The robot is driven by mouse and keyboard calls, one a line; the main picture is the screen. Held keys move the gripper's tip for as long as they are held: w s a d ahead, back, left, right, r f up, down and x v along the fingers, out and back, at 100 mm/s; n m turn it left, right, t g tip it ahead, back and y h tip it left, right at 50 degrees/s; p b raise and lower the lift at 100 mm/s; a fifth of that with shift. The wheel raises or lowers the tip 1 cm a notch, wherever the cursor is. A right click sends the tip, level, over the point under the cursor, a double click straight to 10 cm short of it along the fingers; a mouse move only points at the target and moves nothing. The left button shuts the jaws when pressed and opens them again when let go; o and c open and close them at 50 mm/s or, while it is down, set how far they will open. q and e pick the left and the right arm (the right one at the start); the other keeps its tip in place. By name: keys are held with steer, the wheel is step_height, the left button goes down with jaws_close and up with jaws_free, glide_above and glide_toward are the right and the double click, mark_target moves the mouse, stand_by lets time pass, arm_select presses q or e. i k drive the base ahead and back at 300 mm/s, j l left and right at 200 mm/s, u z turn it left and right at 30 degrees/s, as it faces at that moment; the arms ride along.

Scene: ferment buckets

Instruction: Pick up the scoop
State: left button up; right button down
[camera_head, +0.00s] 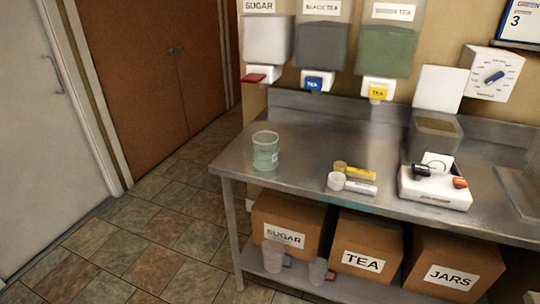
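Two small scoop-like items lie side by side on the steel table (312,148). Neither of my grippers shows in the head view.
A clear greenish jug (265,150) stands at the table's left end. A white scale (434,188) with small black and orange items is at right. Dispensers (384,52) hang above. Boxes (370,246) and clear cups (273,256) fill the lower shelf. The table's front left is clear.

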mark_target(340, 166)
steer(key=i+l+z, duration=0.1)
steer(key=i+l, duration=0.2)
steer(key=i+l+z, duration=0.1)
steer(key=i+l, duration=0.2)
steer(key=i, duration=0.2)
